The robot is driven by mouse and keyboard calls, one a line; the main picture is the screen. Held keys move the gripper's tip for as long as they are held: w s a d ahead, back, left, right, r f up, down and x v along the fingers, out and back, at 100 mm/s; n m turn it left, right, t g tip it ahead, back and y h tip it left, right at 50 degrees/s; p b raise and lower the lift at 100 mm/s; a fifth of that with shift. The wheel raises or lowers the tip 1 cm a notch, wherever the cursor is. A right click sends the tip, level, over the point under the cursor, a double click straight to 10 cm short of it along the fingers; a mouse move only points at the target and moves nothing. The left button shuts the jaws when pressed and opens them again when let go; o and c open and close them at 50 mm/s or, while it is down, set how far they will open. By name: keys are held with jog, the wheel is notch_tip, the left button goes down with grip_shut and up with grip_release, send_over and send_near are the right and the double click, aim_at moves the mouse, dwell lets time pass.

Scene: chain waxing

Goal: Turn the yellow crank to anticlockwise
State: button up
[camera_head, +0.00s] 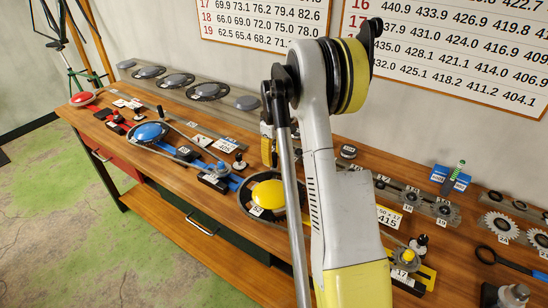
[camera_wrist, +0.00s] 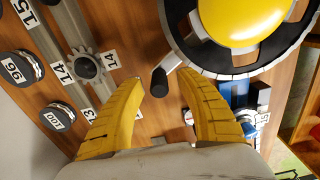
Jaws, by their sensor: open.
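The yellow crank is a large dark toothed ring with a yellow dome (camera_head: 268,194) on the bench, left of my arm in the head view. In the wrist view its yellow dome (camera_wrist: 242,18) is at the top, partly cut off by the frame. A black cylindrical handle (camera_wrist: 160,83) sticks out from the ring's lower left. My gripper (camera_wrist: 161,79) is open, with its two yellow fingers on either side of the handle in the picture. I cannot tell whether either finger touches it. In the head view my arm hides much of the area around the gripper.
A blue crank (camera_head: 150,132) and a red crank (camera_head: 82,98) stand farther left on the wooden bench. A small yellow-hubbed sprocket (camera_head: 407,256) is right of my arm. In the wrist view, a grey gear (camera_wrist: 86,65) and black numbered discs (camera_wrist: 57,116) lie left.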

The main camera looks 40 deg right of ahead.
notch_tip(320, 180, up, 12)
dwell(0.4)
jog(key=shift+a, duration=0.1)
dwell(0.3)
jog(key=s+a+r+m+t+b, duration=0.1)
jog(key=s+a+r+t+b, duration=0.2)
jog(key=a, duration=0.6)
jog(key=s+a+r, duration=0.3)
jog(key=s+a, duration=0.2)
jog(key=a, duration=0.5)
jog(key=s+a+f+t+b, duration=0.1)
jog(key=s+a+f+t, duration=0.1)
jog(key=s+a, duration=0.4)
jog(key=s+a+f+m+t+b, duration=0.1)
jog(key=s+a+f+t+b, duration=0.1)
jog(key=s+a+f, duration=0.3)
jog(key=s+a, duration=0.2)
jog(key=shift+s+a+f, duration=0.2)
jog(key=shift+s, duration=0.2)
